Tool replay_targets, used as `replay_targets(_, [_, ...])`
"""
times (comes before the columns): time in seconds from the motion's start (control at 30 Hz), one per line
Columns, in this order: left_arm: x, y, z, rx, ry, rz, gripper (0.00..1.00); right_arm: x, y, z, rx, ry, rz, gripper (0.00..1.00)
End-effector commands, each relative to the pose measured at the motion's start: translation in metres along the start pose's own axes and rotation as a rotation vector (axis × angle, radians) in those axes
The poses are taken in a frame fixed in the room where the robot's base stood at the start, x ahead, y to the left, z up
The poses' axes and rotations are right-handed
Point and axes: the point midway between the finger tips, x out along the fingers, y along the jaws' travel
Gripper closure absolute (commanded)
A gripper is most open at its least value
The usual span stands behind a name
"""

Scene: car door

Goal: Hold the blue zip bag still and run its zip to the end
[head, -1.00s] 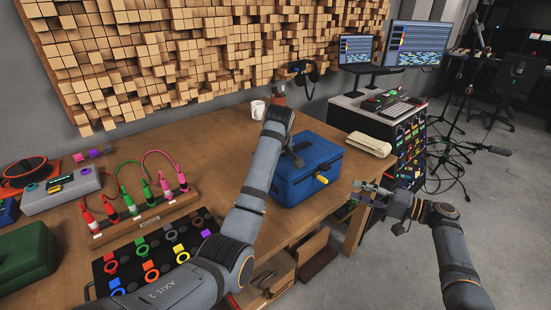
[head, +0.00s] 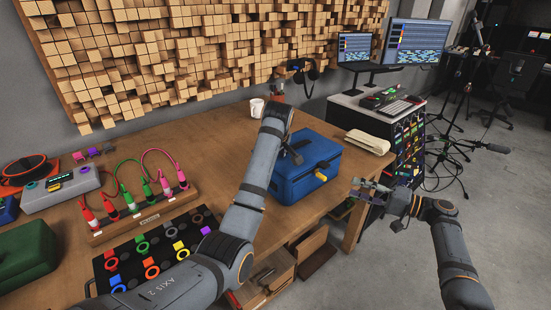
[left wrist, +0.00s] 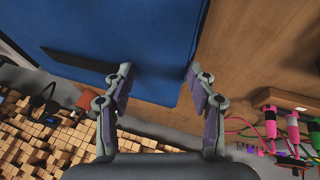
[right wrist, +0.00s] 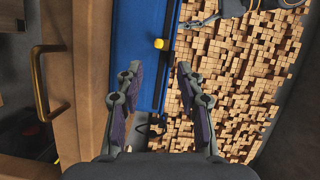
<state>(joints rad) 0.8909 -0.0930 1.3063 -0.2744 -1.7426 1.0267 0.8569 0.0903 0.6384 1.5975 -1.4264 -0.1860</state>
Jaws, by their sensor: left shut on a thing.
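The blue zip bag (head: 308,172) sits on the wooden table near its right-hand edge. Its yellow zip pull (head: 322,172) sticks out from the side facing the right gripper. My left gripper (head: 294,152) is at the bag's left upper edge, shut on the bag; the left wrist view shows blue fabric (left wrist: 130,35) between and beyond the fingers. My right gripper (head: 368,188) is open and empty, off the table edge to the right of the bag. In the right wrist view the yellow pull (right wrist: 158,43) lies ahead of the fingertips, apart from them.
A folded beige cloth (head: 368,142), a white mug (head: 257,108) and a pen cup (head: 277,91) stand behind the bag. A cable rack (head: 140,215) and a tray of coloured rings (head: 110,264) lie left. Open drawers (head: 308,245) project below the table's front.

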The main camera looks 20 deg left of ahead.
Motion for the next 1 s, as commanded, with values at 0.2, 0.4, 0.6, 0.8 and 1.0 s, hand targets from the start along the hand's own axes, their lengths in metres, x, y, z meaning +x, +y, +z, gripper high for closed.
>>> replay_targets(0.2, [0.006,-0.005,0.004,0.005,-0.009,-0.017,0.95,0.008,0.013,0.008,-0.303,0.059,0.031,0.62])
replay_targets(0.4, [0.007,-0.005,0.004,0.005,-0.011,-0.018,0.96,0.013,0.016,0.025,-0.920,0.185,0.126,0.62])
replay_targets(0.6, [0.007,-0.005,0.005,0.005,-0.011,-0.019,0.96,0.009,0.004,0.039,-1.332,0.269,0.225,0.62])
replay_targets(0.8, [0.007,-0.005,0.005,0.005,-0.012,-0.019,0.96,0.007,-0.001,0.041,-1.435,0.288,0.255,0.62])
replay_targets(1.0, [0.007,-0.005,0.005,0.005,-0.012,-0.019,0.96,0.025,-0.002,0.034,-1.431,0.290,0.251,0.62])
